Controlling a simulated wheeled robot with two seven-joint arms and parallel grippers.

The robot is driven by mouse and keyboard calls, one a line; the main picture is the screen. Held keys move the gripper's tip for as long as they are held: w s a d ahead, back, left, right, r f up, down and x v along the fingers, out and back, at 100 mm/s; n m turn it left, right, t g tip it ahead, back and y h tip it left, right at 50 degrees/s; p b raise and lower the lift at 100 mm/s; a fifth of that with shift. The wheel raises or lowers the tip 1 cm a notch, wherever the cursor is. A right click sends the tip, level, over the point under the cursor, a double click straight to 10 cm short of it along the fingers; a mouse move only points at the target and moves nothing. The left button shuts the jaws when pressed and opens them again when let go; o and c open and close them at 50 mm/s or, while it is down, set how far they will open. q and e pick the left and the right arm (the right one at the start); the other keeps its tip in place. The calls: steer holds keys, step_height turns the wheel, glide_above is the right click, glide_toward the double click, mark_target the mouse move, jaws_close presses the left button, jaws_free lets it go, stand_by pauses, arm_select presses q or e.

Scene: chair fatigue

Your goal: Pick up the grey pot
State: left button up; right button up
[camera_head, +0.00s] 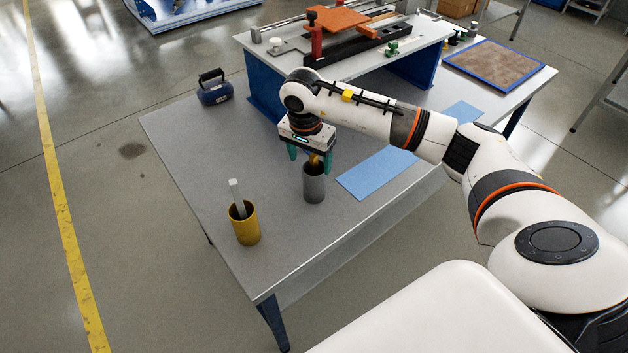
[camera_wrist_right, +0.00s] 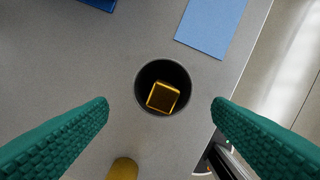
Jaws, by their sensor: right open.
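The grey pot (camera_head: 314,186) stands upright on the grey table, with a gold block (camera_wrist_right: 162,97) inside it. In the right wrist view the dark round mouth of the pot (camera_wrist_right: 138,92) lies between my two green fingers. My right gripper (camera_head: 310,160) is open and points down just above the pot, with its fingers apart from the pot's sides in the wrist view. My left gripper is not in view.
A yellow pot (camera_head: 245,226) holding a grey bar stands left of the grey pot. Blue sheets (camera_head: 376,172) lie to the right. A dark blue handled object (camera_head: 214,92) sits at the far left. A raised bench (camera_head: 262,92) with a fixture stands behind.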

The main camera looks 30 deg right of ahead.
mark_target(315, 168)
steer(key=shift+w+d+f+p, duration=0.1)
steer(key=shift+d+f+p, duration=0.25)
steer(key=shift+f+p, duration=0.25)
steer(key=shift+w+d+f+p, duration=0.1)
steer(key=shift+d+f+p, duration=0.25)
steer(key=shift+f, duration=0.3)
step_height(315, 168, down, 2)
steer(key=shift+d+f+p, duration=0.1)
steer(key=shift+p, duration=0.2)
steer(key=shift+f, duration=0.25)
steer(key=shift+w, duration=0.1)
steer(key=c, duration=1.3)
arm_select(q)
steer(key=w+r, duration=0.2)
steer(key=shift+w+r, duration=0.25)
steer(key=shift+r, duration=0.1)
arm_select(e)
steer(key=shift+c, duration=0.3)
